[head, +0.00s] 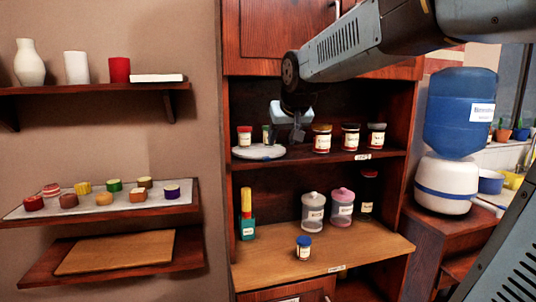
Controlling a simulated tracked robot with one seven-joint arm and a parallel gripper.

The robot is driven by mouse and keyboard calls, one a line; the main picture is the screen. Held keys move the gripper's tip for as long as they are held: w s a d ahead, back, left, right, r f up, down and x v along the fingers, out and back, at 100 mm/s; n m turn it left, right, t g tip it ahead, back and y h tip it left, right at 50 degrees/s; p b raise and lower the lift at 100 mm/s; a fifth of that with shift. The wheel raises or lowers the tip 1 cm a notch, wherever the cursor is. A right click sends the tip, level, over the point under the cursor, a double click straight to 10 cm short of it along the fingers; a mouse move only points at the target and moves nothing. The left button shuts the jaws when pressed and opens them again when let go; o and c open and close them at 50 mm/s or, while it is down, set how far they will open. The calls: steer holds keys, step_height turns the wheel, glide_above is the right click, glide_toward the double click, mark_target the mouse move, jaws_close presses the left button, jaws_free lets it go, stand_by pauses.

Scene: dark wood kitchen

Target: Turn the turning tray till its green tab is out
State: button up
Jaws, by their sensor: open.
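The turning tray (258,154) is a pale round disc on the middle shelf of the open cupboard, at its left end. A small red-lidded jar (244,137) stands on the tray. A small dark-lidded jar (268,135) stands at its right side, partly hidden by my gripper. I cannot make out a green tab on the visible rim. My gripper (297,134) hangs just right of the tray, fingers pointing down, open, with nothing seen between them. I cannot tell whether it touches the tray.
Several labelled jars (322,140) stand right of my gripper on the same shelf. A cupboard wall bounds the tray's left side. The counter below holds a green bottle (247,217), canisters (313,213) and a blue-lidded jar (303,247). A water dispenser (445,183) stands at right.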

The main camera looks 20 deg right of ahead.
steer(key=w+r, duration=0.1)
steer(key=w, duration=0.3)
glide_toward(266, 157)
steer(key=shift+t, duration=0.3)
steer(key=x, duration=0.7)
steer(key=shift+w+d+f, duration=0.1)
steer(key=shift+f, duration=0.2)
steer(key=shift+c, duration=0.3)
jaws_close()
